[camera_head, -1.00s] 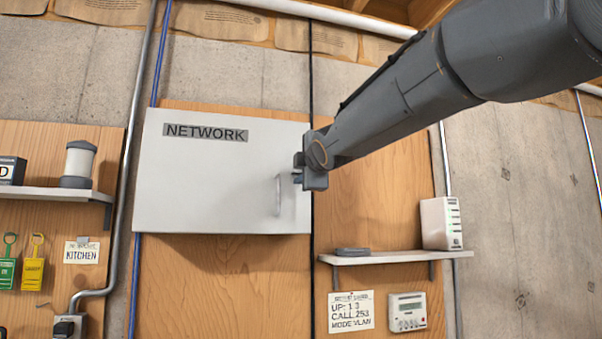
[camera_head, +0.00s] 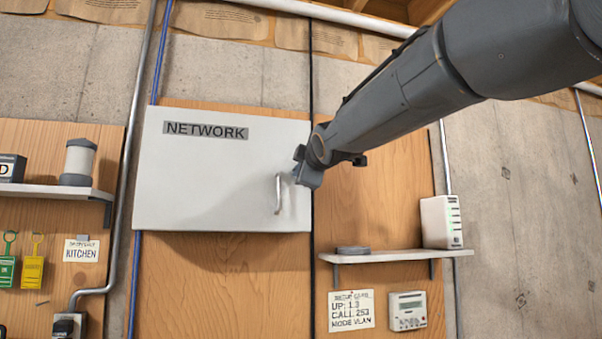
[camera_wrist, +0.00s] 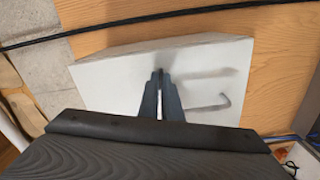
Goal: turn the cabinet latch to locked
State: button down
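The grey-white cabinet (camera_head: 200,190) marked NETWORK hangs on the wooden panel with its door closed. It fills the middle of the wrist view (camera_wrist: 110,90). My gripper (camera_head: 297,176) is at the right edge of the door, just right of the curved handle (camera_head: 278,196). In the wrist view my gripper's fingers (camera_wrist: 159,76) come close together at the tips, with a small dark piece of the latch (camera_wrist: 164,74) between them. The rest of the latch is hidden by the fingers, so its position cannot be read. The handle (camera_wrist: 222,103) is apart from the fingers.
A shelf (camera_head: 395,256) with a white router (camera_head: 441,222) is to the lower right of the cabinet. A metal conduit (camera_head: 132,150) and a blue cable run down its left side. The wall directly below the cabinet is clear.

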jog(key=m+b, duration=0.9)
jog(key=m, duration=0.5)
jog(key=shift+m, duration=0.3)
dwell(0.4)
jog(key=c, duration=2)
grip_release()
jog(key=shift+b+v, duration=1.6)
jog(key=shift+v, duration=2.25)
